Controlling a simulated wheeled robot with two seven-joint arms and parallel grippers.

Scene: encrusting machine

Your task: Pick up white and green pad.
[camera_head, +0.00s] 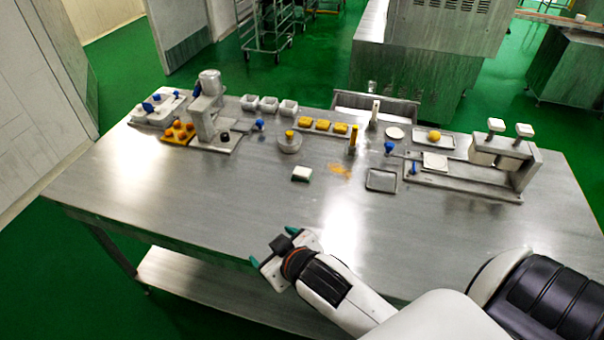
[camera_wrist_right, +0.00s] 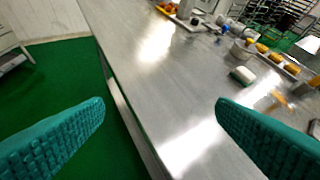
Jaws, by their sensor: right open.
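The white and green pad (camera_head: 302,174) lies on the bare middle of the steel table, white on top with a green lower layer. In the right wrist view the pad (camera_wrist_right: 242,75) sits right of centre, beyond the fingers. My right gripper (camera_head: 272,252) is open and empty at the table's front edge, nearer than the pad and to its left, clear of it. Its two teal fingers are wide apart in the wrist view (camera_wrist_right: 160,115). My left gripper is not in view.
An empty tray (camera_head: 381,180) lies to the right, with a press-like machine (camera_head: 500,150) beyond. Another machine (camera_head: 208,115) stands at the left.

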